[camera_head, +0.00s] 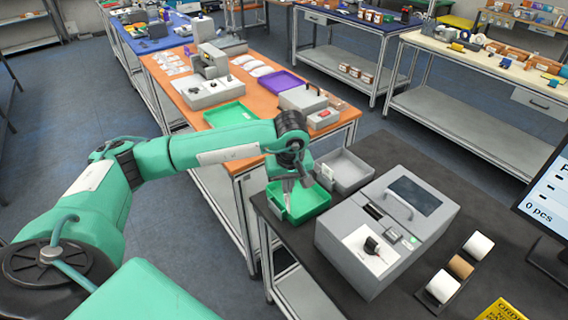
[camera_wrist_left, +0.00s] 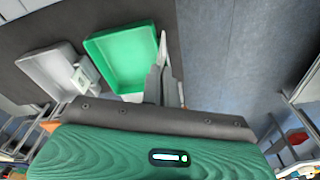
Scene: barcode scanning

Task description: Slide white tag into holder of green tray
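The green tray (camera_head: 310,208) lies empty at the left edge of the dark table, and it also shows in the left wrist view (camera_wrist_left: 118,50). My left gripper (camera_head: 287,190) hangs pointing down at the tray's left side. In the left wrist view its fingers (camera_wrist_left: 162,85) are close together. A thin pale piece (camera_wrist_left: 163,46), seen edge-on, sticks out beyond them and looks like the white tag. A small white strip (camera_wrist_left: 132,97) at the tray's near edge may be its holder; my fingers partly hide that area. My right gripper is not in view.
A grey tray (camera_head: 346,172) sits beside the green one, with a white block (camera_wrist_left: 86,76) at its edge in the wrist view. A large grey printer-like machine (camera_head: 385,225), label rolls (camera_head: 460,266) and a monitor (camera_head: 545,195) stand to the right. An orange-topped table (camera_head: 262,88) is behind.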

